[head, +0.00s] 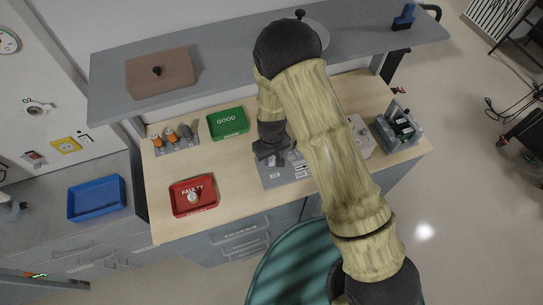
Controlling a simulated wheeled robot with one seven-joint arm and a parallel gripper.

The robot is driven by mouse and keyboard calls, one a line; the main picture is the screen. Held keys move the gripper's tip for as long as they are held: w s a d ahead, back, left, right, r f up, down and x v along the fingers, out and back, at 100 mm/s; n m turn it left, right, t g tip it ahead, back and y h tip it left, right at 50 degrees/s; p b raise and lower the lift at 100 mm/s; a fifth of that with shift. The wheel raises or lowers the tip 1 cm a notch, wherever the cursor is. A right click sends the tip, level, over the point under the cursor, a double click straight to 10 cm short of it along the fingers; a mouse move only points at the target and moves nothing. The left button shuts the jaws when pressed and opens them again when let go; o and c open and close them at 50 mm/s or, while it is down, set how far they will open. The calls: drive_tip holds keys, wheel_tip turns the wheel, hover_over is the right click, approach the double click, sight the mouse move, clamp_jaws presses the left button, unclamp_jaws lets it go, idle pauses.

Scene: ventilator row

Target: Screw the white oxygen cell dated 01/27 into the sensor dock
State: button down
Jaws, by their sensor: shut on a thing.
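My gripper (271,158) is above the grey dock unit (272,181) on the wooden bench top. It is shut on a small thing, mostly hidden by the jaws. I cannot read a date or make out its colour. The sensor dock's socket is not clear from here, with my arm and gripper covering part of the unit. I cannot tell whether the held thing touches the dock. A small rack (176,139) at the back left holds several small orange and dark pieces. A small whitish piece (193,196) lies in the red FAULTY tray (207,203).
A green GOOD tray (228,122) stands behind the dock. A grey box of dark items (401,125) stands at the right end, near a pale device (360,137). A raised grey shelf (225,50) runs along the back. Bare bench lies between the red tray and dock.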

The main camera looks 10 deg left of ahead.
sight(272, 159)
drive_tip(key=shift+m, duration=1.1)
drive_tip(key=shift+w+a+m, duration=0.1)
drive_tip(key=shift+m, duration=1.2)
drive_tip(key=c, duration=1)
unclamp_jaws()
drive_tip(key=shift+c, duration=0.2)
drive_tip(key=shift+r+p, duration=2.7)
drive_tip(key=shift+r, duration=0.85)
